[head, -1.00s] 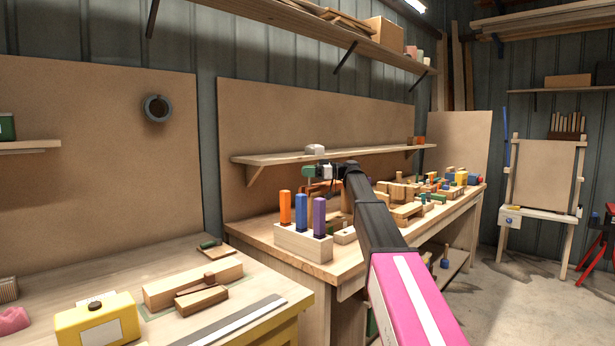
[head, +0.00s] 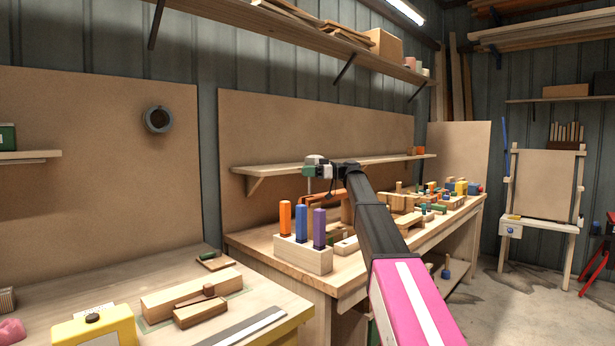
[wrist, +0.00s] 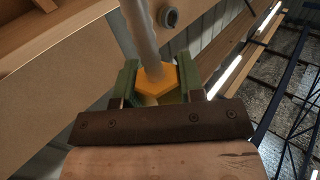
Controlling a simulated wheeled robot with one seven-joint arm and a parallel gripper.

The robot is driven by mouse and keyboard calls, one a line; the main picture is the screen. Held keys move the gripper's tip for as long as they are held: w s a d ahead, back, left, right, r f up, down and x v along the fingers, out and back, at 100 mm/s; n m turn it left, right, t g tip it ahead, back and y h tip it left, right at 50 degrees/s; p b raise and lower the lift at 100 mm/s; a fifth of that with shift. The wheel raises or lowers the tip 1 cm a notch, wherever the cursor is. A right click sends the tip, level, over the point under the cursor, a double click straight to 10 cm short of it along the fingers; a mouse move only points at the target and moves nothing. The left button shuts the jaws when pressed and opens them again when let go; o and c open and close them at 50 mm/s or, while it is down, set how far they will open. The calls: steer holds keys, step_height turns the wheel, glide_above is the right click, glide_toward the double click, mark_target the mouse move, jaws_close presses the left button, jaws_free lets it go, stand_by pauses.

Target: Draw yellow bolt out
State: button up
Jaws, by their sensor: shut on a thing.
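In the wrist view my gripper (wrist: 155,85) has its green fingers on either side of the yellow hexagonal head of the bolt (wrist: 160,78) and is shut on it. The bolt's thick grey shank (wrist: 143,30) runs from the head to the top edge of the picture; its far end is out of frame. In the head view my gripper (head: 311,170) is up at the height of the wall shelf, above the bench. A thin grey piece, apparently the shank, shows below it. An orange-brown curved wooden piece (head: 325,197) stands just below; whether the shank touches it is unclear.
A pale block with orange, blue and purple pegs (head: 303,257) stands at the near left of the bench. Wooden parts and coloured blocks (head: 455,188) crowd its right side. A wall shelf (head: 270,171) runs behind. A nearer table (head: 235,300) holds wooden blocks.

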steer(key=shift+r, duration=1.95)
